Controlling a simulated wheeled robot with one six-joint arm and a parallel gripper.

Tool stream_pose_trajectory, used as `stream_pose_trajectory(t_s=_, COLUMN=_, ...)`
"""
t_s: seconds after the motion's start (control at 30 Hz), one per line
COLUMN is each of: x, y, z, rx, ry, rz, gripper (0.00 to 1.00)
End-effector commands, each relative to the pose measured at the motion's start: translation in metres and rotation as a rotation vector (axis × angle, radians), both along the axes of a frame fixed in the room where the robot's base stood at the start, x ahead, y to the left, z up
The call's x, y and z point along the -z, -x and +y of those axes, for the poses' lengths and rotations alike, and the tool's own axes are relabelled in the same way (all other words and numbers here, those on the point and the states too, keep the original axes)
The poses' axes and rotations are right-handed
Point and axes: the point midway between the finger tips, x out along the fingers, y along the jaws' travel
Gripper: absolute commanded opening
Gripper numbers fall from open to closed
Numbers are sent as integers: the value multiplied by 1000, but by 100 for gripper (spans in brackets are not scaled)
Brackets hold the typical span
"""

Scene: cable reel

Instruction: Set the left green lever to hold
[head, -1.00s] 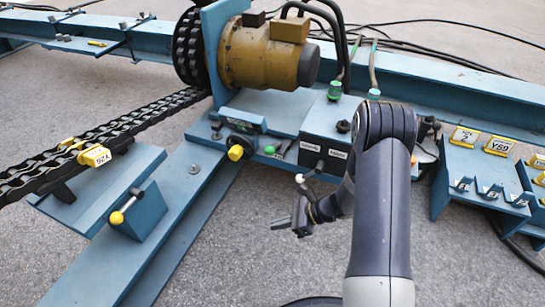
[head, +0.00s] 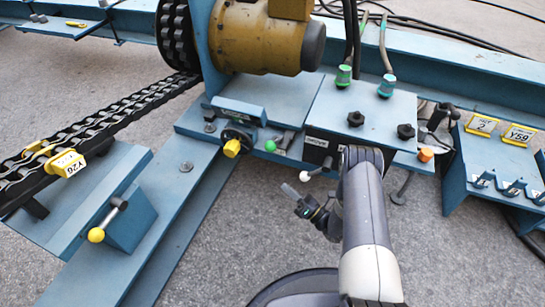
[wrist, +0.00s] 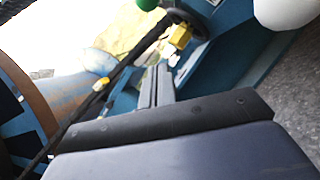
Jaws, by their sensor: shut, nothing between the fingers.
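A lever with a green ball knob (head: 270,146) stands at the front of the blue machine bed, between a yellow-knobbed handwheel and a black panel. The green ball also shows at the top edge of the wrist view (wrist: 147,4). A lever with a white ball (head: 304,176) sticks out to the right of it, and that ball shows large in the wrist view (wrist: 283,12). My gripper (head: 287,190) is shut and empty, below the green knob and just left of and below the white ball. I cannot tell whether it touches either. The panel label (head: 317,141) is too small to read.
A handwheel with a yellow knob (head: 232,148) is left of the green lever. Green-capped connectors (head: 343,76) stand on the box behind. A yellow-balled lever (head: 96,235) is at the lower left. An orange knob (head: 425,155) is at the right. Open floor lies in front.

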Motion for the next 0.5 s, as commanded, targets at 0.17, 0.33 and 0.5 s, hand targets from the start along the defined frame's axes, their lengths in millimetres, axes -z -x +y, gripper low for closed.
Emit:
stream_pose_trajectory(t_s=0.17, x=0, y=0, z=-1, rx=2, ry=-5, rz=-1, gripper=0)
stream_pose_trajectory(t_s=0.33, x=0, y=0, z=0, rx=1, ry=-3, rz=-1, gripper=0)
stream_pose_trajectory(t_s=0.5, x=-3, y=-8, z=10, rx=-1, ry=-1, rz=-1, gripper=0)
